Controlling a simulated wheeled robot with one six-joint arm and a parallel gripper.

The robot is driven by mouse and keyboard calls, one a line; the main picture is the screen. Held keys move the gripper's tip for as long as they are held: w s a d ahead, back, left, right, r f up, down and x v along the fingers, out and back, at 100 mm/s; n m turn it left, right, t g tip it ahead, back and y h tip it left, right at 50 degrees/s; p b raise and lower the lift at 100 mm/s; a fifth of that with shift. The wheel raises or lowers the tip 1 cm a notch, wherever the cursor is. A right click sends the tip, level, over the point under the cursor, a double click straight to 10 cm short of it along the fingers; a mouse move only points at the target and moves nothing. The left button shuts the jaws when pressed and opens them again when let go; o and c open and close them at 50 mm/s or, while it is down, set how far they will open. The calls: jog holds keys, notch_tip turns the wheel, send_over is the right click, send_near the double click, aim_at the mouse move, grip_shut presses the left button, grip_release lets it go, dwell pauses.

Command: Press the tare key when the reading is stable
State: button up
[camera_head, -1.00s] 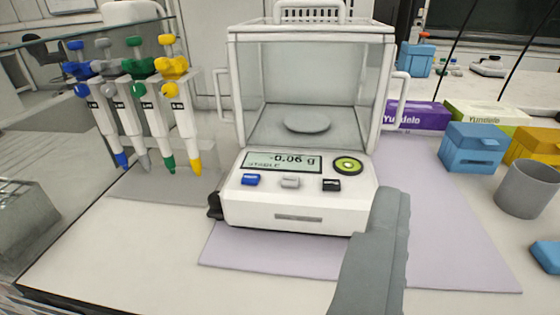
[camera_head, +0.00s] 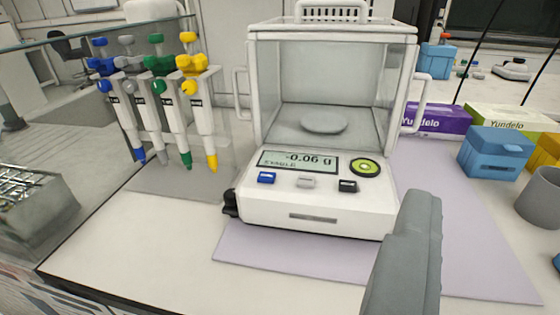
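The white balance (camera_head: 312,213) stands on the bench with its clear draft shield around a round pan (camera_head: 324,123), which looks empty. Its display (camera_head: 297,161) shows dark characters resembling -0.06 g; smaller marks beside them are too blurred to read. Below the display are a blue key (camera_head: 266,178), a pale grey key (camera_head: 306,182) and a black key (camera_head: 347,186); I cannot read their labels. A green round button (camera_head: 366,167) is to the right of the display. My grey gripper (camera_head: 418,205) is at the front right of the balance, apart from the keys; its finger gap is not clear.
A rack of several coloured pipettes (camera_head: 157,90) stands left of the balance. Blue box (camera_head: 492,153), grey cup (camera_head: 540,195) and purple carton (camera_head: 440,120) are to the right. A lilac mat (camera_head: 475,235) lies under the balance. The bench front left is clear.

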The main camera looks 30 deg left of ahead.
grip_shut()
dwell(1.5)
